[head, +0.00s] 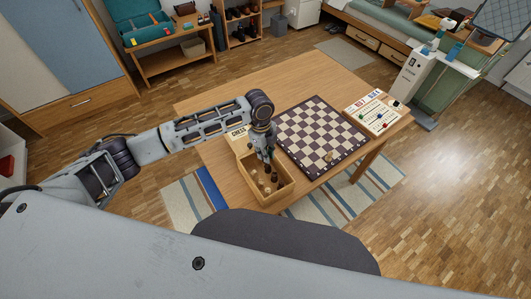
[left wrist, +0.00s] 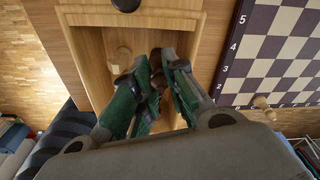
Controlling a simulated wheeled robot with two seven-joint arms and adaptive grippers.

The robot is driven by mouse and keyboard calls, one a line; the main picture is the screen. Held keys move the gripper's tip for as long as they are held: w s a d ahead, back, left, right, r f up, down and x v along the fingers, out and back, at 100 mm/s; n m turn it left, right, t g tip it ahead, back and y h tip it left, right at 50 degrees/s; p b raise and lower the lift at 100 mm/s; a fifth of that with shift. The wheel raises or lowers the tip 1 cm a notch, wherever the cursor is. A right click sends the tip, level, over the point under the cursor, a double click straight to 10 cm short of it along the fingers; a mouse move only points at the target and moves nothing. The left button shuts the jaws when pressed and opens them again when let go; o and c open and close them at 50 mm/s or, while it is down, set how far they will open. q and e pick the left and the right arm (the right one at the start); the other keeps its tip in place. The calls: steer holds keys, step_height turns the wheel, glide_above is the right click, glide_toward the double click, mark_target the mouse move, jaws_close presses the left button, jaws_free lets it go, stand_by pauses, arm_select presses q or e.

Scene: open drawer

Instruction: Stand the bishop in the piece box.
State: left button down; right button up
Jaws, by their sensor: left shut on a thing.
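The piece box (head: 286,188) is an open wooden tray at the table's front edge, with several light and dark pieces in it. My left gripper (head: 263,158) reaches down over the box from its far side. In the left wrist view its green-padded fingers (left wrist: 157,88) are shut on a dark brown chess piece (left wrist: 156,62), low inside the box (left wrist: 88,50). The fingers hide most of this piece; I cannot tell its shape for sure, or whether it touches the floor. A light piece (left wrist: 122,57) stands beside the fingers. My right gripper is not in view.
The chessboard (head: 318,135) lies right of the box, with a light piece (head: 329,157) near its front edge.

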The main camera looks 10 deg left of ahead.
arm_select(q)
steer(key=c, duration=1.5)
jaws_free()
steer(key=shift+f, duration=0.1)
steer(key=shift+o, duration=0.3)
steer(key=shift+r, duration=0.2)
steer(key=shift+w+r, duration=0.1)
steer(key=shift+r, duration=0.55)
step_height(320, 180, up, 10)
steer(key=a, duration=0.1)
steer(key=shift+w+r, duration=0.25)
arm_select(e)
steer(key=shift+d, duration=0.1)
arm_select(q)
steer(key=shift+a, duration=0.1)
